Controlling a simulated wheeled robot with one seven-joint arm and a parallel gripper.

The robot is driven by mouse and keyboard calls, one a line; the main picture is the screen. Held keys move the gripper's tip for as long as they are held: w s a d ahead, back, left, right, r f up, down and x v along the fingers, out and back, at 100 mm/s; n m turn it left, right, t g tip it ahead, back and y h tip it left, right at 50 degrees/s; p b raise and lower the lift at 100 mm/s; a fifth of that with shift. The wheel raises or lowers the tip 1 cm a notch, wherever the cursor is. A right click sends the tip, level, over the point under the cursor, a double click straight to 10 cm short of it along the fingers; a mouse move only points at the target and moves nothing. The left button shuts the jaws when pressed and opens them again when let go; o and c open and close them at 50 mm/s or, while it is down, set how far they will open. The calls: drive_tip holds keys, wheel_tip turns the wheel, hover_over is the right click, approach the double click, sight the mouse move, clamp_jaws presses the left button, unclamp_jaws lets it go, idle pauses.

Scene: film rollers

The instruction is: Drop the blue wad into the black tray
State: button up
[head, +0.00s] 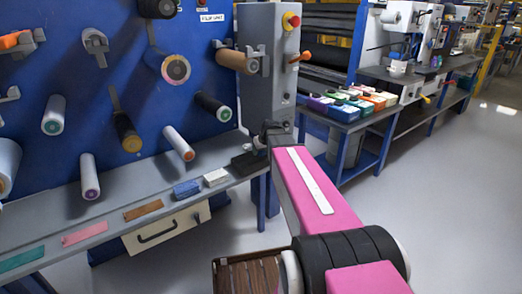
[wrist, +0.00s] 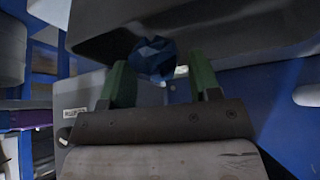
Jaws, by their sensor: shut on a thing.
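The blue wad (wrist: 153,56) is a dark, crumpled lump between the green fingertips of my gripper (wrist: 160,70) in the wrist view. My gripper is shut on it. A dark tray-like shape (wrist: 235,25) fills the top of the wrist view, just beyond the wad; I cannot tell if they touch. In the head view the black tray (head: 249,164) sits at the right end of the grey shelf, just below and left of my dark wrist. The wad and fingertips cannot be made out there.
A white block (head: 216,177) and a blue block (head: 187,189) lie on the shelf (head: 110,208) left of the tray. Rollers (head: 178,143) stick out from the blue panel above. A grey machine column (head: 262,60) rises behind my wrist. Open floor lies to the right.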

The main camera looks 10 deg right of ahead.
drive_tip(key=shift+f, duration=0.4)
drive_tip(key=o, duration=0.9)
drive_tip(key=shift+r, duration=0.15)
drive_tip(key=shift+r, duration=0.25)
drive_tip(key=v, duration=1.2)
drive_tip(key=s+a+f+m+g, duration=0.1)
drive_tip(key=s+a+f+g, duration=0.1)
drive_tip(key=s+f, duration=0.7)
drive_tip(key=s+a+f+m+g+h, duration=0.1)
drive_tip(key=s+a+f+g, duration=0.1)
drive_tip(key=s+f, duration=0.7)
wheel_tip(320, 180, down, 3)
drive_tip(key=shift+a+r+m+g+h, duration=0.2)
drive_tip(key=shift+a+m+g+h, duration=0.1)
drive_tip(key=shift+g, duration=0.6)
